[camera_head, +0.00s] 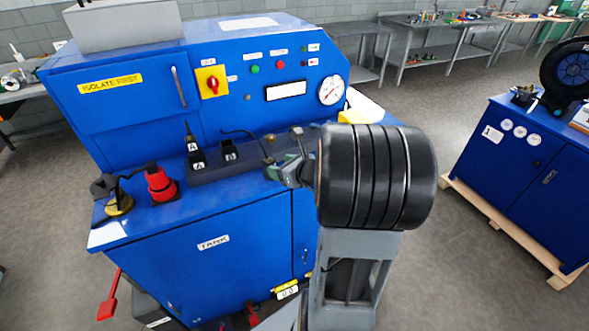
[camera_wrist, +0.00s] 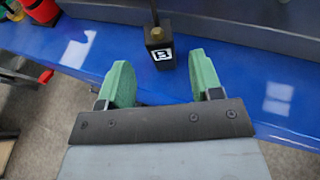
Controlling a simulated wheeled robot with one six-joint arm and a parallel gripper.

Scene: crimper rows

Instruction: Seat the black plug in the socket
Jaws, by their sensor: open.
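A black block marked B (camera_head: 229,152) stands on the blue bench top, with a thin dark cable arching near it. In the wrist view a black block marked B (camera_wrist: 159,58) has a brass-coloured piece on top and a dark rod or cable rising from it. To its left, in the head view, is a black piece marked A (camera_head: 197,160) with a second A-marked part above it. I cannot tell which part is plug and which is socket. My gripper (camera_wrist: 163,80) has its green fingers apart, with nothing between them; the B block lies beyond the fingertips. In the head view my gripper (camera_head: 287,170) is right of the block.
A red piece with a black base (camera_head: 160,184) and a brass-based black item (camera_head: 116,199) stand at the bench's left. A dark ledge (camera_head: 250,165) runs along the bench. A blue control panel (camera_head: 225,100) rises behind. Another blue cabinet (camera_head: 520,150) stands right.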

